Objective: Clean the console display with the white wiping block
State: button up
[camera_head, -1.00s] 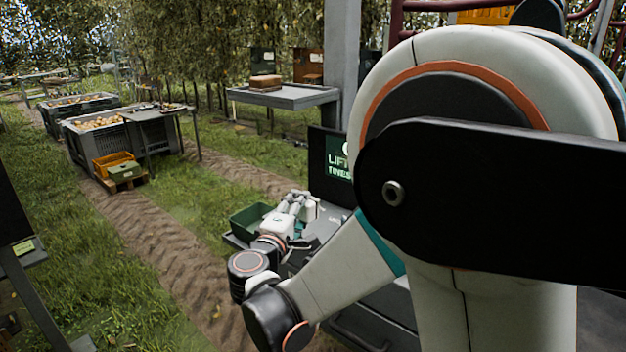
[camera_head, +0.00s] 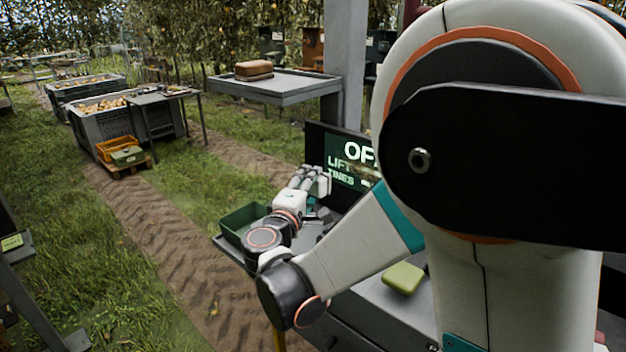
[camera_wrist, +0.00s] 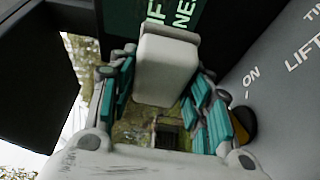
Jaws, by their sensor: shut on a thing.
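The console display (camera_head: 343,166) is a dark panel with a green area and white letters, partly hidden by my arm. In the wrist view, part of the display (camera_wrist: 186,14) with white letters lies at the top, beyond the block. My gripper (camera_head: 318,182) is in front of the display's lower left part. It is shut on the white wiping block (camera_wrist: 167,65), which sits between the teal-padded fingers. The block's far end overlaps the display in the wrist view; I cannot tell whether they touch. A brownish patch shows between the fingers below the block; what it is stays unclear.
A dark green bin (camera_head: 243,222) stands on the console shelf left of my gripper. A light green block (camera_head: 403,278) lies on the console's grey surface. In the wrist view, a grey panel (camera_wrist: 280,90) marked "ON" and "LIFT" lies close on the right.

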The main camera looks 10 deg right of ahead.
jog(key=shift+w+d+r, duration=0.1)
jog(key=shift+w+d, duration=0.1)
jog(key=shift+d, duration=0.25)
jog(key=shift+w+d, duration=0.7)
jog(key=shift+d, duration=0.25)
jog(key=shift+w+d, duration=0.7)
jog(key=shift+d, duration=0.2)
jog(key=shift+w+d, duration=0.6)
jog(key=shift+d, duration=0.2)
jog(key=shift+s+d, duration=4.75)
jog(key=shift+s, duration=1.8)
jog(key=w+a+b, duration=0.2)
jog(key=w+a, duration=0.5)
jog(key=w, duration=0.3)
jog(key=shift+w+a+b, duration=0.3)
jog(key=shift+w+a, duration=0.1)
